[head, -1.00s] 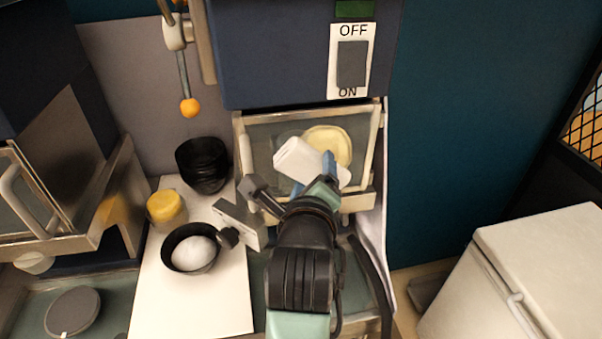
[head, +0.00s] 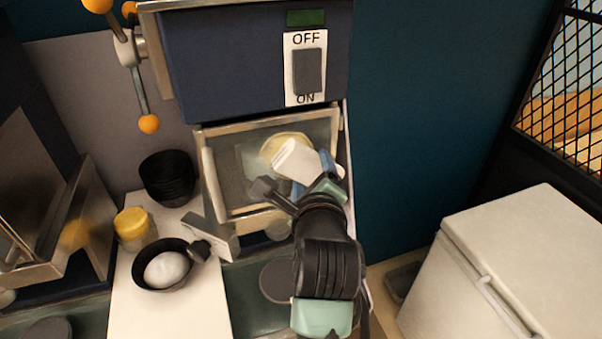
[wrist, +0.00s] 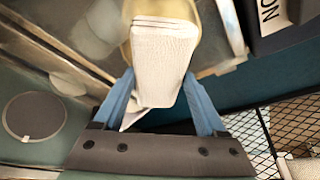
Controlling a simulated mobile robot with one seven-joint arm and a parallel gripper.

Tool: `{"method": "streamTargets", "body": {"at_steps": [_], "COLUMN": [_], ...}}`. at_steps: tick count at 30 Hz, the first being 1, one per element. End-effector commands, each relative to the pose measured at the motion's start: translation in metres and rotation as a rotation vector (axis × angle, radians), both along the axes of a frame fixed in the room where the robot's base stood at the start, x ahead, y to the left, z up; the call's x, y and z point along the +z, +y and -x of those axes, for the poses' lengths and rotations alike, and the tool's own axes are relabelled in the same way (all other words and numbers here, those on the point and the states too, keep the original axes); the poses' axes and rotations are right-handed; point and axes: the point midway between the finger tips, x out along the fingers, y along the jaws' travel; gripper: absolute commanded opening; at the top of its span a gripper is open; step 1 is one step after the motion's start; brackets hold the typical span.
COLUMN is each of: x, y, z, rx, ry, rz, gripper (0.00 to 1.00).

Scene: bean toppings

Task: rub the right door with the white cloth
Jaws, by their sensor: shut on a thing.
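The white cloth (head: 296,161) is a folded pad held in front of the right door (head: 233,166), a framed glass door below the blue machine housing. My gripper (head: 312,180) is shut on the cloth. In the wrist view the cloth (wrist: 162,60) stands out between the two blue fingers of my gripper (wrist: 165,105), with a loose corner hanging at lower left. The cloth overlaps the door glass in the head view; I cannot tell whether it touches. A yellow round thing (head: 283,146) shows behind the cloth at the glass.
A black pan (head: 148,278) with a white ball, a yellow-lidded jar (head: 132,226) and stacked black bowls (head: 166,180) stand to the left. A white chest (head: 520,250) stands at the right. An orange-knobbed handle (head: 149,124) hangs at upper left.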

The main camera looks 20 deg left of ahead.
Motion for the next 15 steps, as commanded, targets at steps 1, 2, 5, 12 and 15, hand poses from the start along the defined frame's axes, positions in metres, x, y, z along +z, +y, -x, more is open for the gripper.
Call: {"method": "streamTargets", "body": {"at_steps": [1, 2, 5, 12, 15], "x": [0.002, 0.002, 0.001, 0.003, 0.010], "y": [-0.005, -0.007, -0.013, -0.017, -0.017], "z": [-0.003, -0.005, -0.008, -0.010, -0.010], "rx": [-0.003, -0.002, -0.002, 0.000, 0.000], "ry": [-0.002, -0.002, -0.002, -0.001, -0.001], "rz": [-0.001, -0.001, -0.001, 0.000, 0.000], "gripper": [0.30, 0.30, 0.30, 0.30, 0.30]}}
